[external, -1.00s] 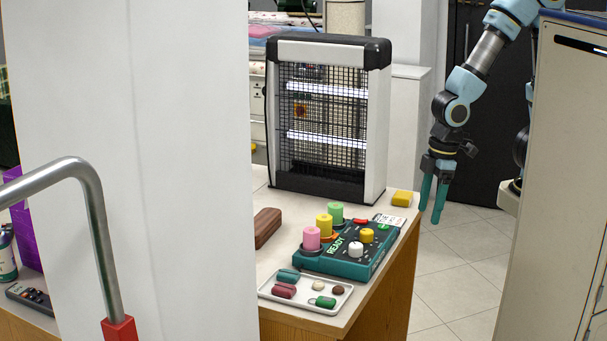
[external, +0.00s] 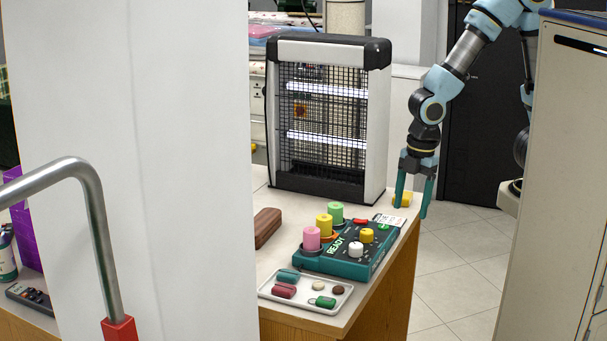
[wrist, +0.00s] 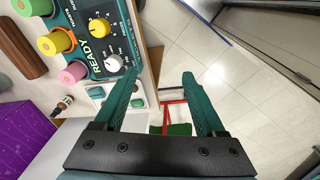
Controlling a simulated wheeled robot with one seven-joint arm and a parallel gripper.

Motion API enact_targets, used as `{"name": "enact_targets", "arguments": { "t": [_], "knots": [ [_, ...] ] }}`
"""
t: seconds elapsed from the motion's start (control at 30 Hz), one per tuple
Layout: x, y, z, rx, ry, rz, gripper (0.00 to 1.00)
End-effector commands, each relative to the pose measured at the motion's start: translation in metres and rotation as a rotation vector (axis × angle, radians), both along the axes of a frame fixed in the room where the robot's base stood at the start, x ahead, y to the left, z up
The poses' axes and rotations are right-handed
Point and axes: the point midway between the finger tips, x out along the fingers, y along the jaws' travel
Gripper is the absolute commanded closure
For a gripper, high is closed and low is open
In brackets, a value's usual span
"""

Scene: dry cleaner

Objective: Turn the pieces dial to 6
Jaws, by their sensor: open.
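A teal control box (external: 345,262) marked READY lies near the right edge of the table. It carries a yellow dial (external: 366,235) and a white dial (external: 356,249). Both also show in the wrist view, the yellow dial (wrist: 100,27) above the white dial (wrist: 113,63). I cannot tell which one is the pieces dial or read its setting. My gripper (external: 411,205) is open and empty, pointing down beyond the box by the table's right edge. In the wrist view its teal fingers (wrist: 163,80) are spread, with the left fingertip near the box's edge.
Pink (external: 311,239), yellow (external: 324,225) and green (external: 336,212) cylinders stand along the box's left side. A tray (external: 270,292) of small items lies in front. A tall caged lamp unit (external: 328,120) stands behind. Open floor lies to the right.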

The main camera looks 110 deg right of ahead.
Motion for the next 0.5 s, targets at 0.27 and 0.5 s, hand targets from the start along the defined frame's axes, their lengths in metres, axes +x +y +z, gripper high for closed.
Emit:
{"name": "enact_targets", "arguments": {
  "t": [0.27,0.5],
  "knots": [
    [0.026,-0.050,-0.005,-0.041,0.079,0.660,0.28],
    [0.042,-0.094,-0.009,-0.041,0.122,1.222,0.28]
  ]
}}
